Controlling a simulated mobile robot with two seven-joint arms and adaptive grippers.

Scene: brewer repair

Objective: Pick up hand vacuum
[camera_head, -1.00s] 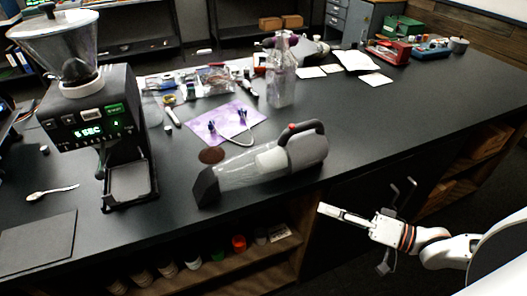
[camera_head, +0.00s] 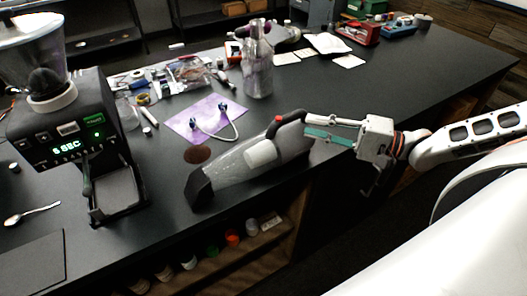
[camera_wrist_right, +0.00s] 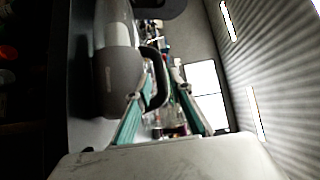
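The hand vacuum (camera_head: 232,168) lies on the black counter near its front edge, with its dark nozzle to the left and its grey body and black handle to the right. It also shows in the wrist view (camera_wrist_right: 118,65). My right gripper (camera_head: 306,129) is at the handle end, coming in from the right. In the wrist view its green-padded fingers (camera_wrist_right: 159,92) are apart, with the black handle (camera_wrist_right: 155,68) between them. I cannot tell whether either finger touches it. The gripper hides part of the vacuum's rear in the head view. My left gripper is not in view.
A grinder (camera_head: 68,140) stands at the left. A clear bottle (camera_head: 257,68) and a purple cloth (camera_head: 192,122) lie behind the vacuum, the bottle upright. A shelf (camera_head: 240,262) with several cups is below the counter edge. The counter at the right is mostly clear.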

